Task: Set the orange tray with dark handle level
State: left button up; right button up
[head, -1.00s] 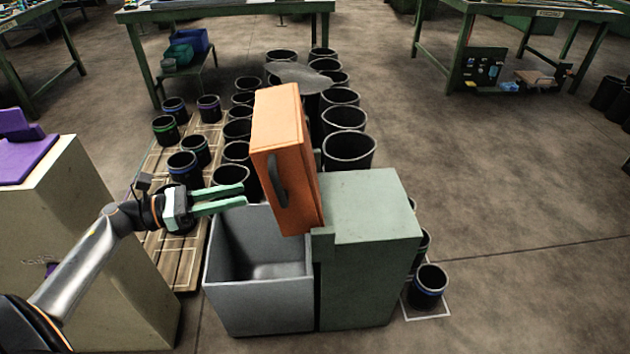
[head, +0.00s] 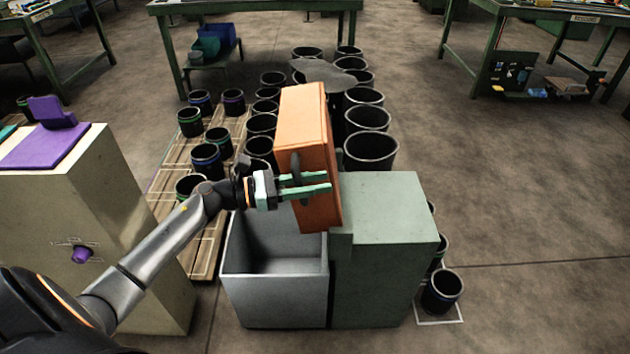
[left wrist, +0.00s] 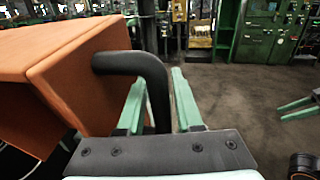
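The orange tray (head: 304,105) with a dark handle (head: 296,168) stands steeply tilted above the grey bin and beside the green block, not level. Its broad face and handle side show in the head view. My left gripper (head: 329,181) is at the handle with its fingers apart. In the left wrist view the handle (left wrist: 155,80) passes between the fingers of the left gripper (left wrist: 160,90), with narrow gaps beside it. The tray (left wrist: 75,80) fills the left of that view. My right gripper (left wrist: 284,113) shows at the right edge there, fingers apart and empty.
An open grey bin (head: 275,300) stands below the tray, beside a green block (head: 385,225). A cream cabinet (head: 110,200) with a purple knob (head: 80,255) stands at the left. Several black sleeves (head: 370,150) stand behind.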

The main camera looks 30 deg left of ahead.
pick_arm(q)
grip_shut()
dwell(1.4)
